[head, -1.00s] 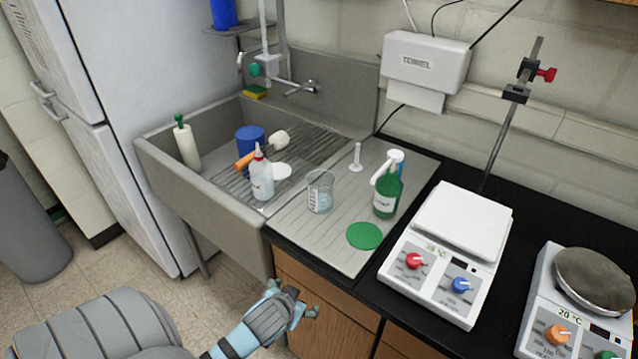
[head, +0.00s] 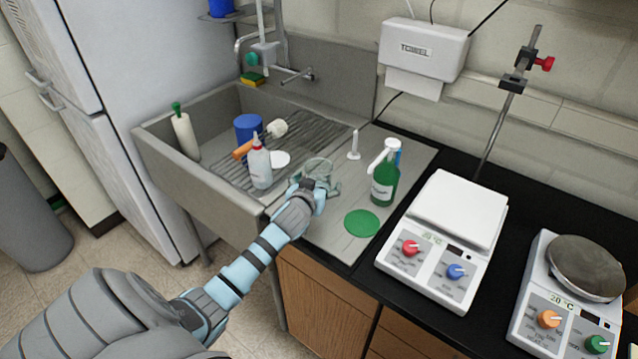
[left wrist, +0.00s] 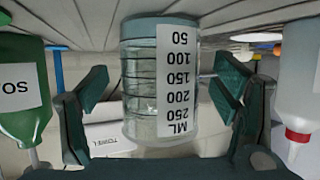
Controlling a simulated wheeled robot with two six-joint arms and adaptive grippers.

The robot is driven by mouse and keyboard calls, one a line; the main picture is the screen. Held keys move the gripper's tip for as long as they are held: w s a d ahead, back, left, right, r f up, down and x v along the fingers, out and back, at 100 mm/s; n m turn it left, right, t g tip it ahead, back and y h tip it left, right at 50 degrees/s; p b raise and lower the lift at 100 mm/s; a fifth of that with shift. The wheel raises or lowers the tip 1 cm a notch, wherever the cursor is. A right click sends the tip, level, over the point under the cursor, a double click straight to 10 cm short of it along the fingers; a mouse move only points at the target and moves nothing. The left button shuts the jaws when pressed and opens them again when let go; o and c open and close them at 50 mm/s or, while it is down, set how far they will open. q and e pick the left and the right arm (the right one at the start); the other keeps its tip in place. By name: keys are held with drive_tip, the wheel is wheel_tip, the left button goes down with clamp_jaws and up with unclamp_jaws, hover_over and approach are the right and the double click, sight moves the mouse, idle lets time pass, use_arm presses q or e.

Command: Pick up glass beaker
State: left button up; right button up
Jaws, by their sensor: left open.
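The glass beaker (head: 319,164) stands on the ribbed drainboard beside the sink, its lower part hidden behind my left gripper (head: 316,188) in the head view. In the left wrist view the beaker (left wrist: 145,75) shows upside down, clear, with a white scale label marked in ML. My left gripper (left wrist: 165,92) is open, with one finger on each side of the beaker. Gaps show between the fingers and the glass in the wrist view. My right gripper is out of view.
A white squeeze bottle (head: 260,168) stands close left of the beaker, and a green soap bottle (head: 384,183) close right. A green disc (head: 362,223) lies on the drainboard (head: 335,238) in front. A small white stand (head: 354,148) is behind. Two hotplate-like devices (head: 440,235) sit further right.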

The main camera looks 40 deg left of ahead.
use_arm(q)
drive_tip(key=shift+x, duration=1.1)
drive_tip(key=shift+s+d, duration=0.1)
drive_tip(key=c, duration=1.3)
drive_tip(key=shift+r, duration=0.15)
